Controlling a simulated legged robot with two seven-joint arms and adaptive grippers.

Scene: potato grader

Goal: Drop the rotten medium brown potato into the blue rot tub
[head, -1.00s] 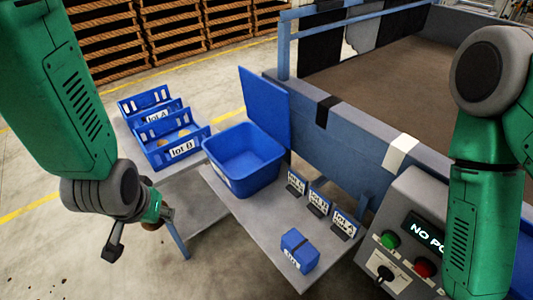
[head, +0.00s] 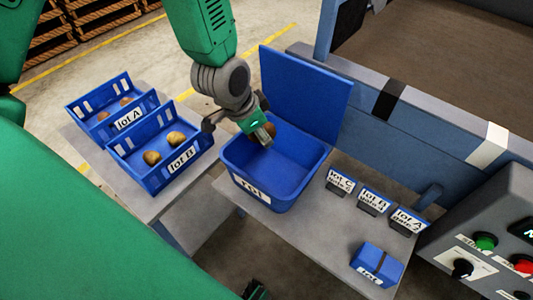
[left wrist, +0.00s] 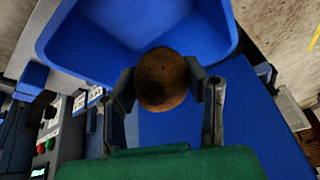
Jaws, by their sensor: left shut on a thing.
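My left gripper (head: 262,134) is shut on a round brown potato (head: 270,129) with dark patches. The potato also shows between the fingers in the left wrist view (left wrist: 160,79). In the head view they overlap the back left part of the open blue rot tub (head: 262,193), above its opening. In the left wrist view the tub (left wrist: 97,57) lies beyond the potato, which overlaps the rim on the lid side. The visible tub inside looks empty; the gripper hides part of it.
The tub's blue lid (head: 308,90) stands up behind it. Blue lot A (head: 92,110) and lot B (head: 160,179) crates with potatoes stand left. Lot cards (head: 374,201) and a small blue box (head: 376,262) are right. The grader wall (head: 440,130) rises behind.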

